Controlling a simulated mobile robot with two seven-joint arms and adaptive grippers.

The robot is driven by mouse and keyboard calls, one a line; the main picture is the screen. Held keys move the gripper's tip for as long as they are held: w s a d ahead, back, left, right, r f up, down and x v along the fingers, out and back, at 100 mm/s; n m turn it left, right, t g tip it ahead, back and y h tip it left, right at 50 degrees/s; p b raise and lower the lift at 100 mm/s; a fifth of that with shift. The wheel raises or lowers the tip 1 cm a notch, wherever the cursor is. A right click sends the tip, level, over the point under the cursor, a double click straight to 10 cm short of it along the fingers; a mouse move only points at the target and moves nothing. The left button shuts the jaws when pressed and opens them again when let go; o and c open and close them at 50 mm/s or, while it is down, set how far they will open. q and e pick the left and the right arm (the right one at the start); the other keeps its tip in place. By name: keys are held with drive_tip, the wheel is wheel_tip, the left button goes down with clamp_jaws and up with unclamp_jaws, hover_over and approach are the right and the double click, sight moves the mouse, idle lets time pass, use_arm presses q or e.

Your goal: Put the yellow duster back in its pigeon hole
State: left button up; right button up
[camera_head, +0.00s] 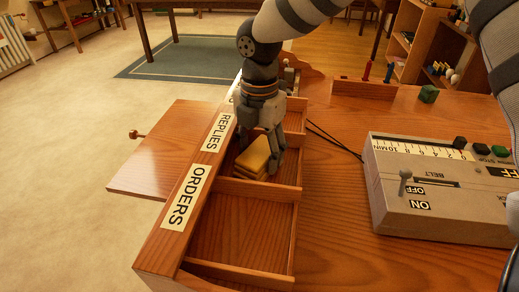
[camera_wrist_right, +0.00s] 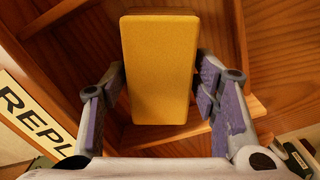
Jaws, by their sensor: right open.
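The yellow duster (camera_head: 254,158) is a thick yellow block in the pigeon hole beside the REPLIES label (camera_head: 218,132), close to the divider (camera_head: 260,190) on the ORDERS side. It looks tilted in the head view; whether it rests on the floor of the hole is unclear. My right gripper (camera_head: 261,150) reaches down into this hole from above and is open around the duster. In the right wrist view the duster (camera_wrist_right: 160,68) lies between the purple finger pads, with narrow gaps showing on both sides. My left gripper is not in view.
The ORDERS pigeon hole (camera_head: 238,230) is empty. A grey control box (camera_head: 440,190) with a lever stands on the desk at right, its black cable running toward the pigeon holes. A green block (camera_head: 428,94) and a small rack (camera_head: 365,88) stand behind.

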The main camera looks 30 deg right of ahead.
sight(259, 151)
wheel_tip(259, 151, up, 12)
drive_tip(key=shift+r, duration=0.15)
idle(0.4)
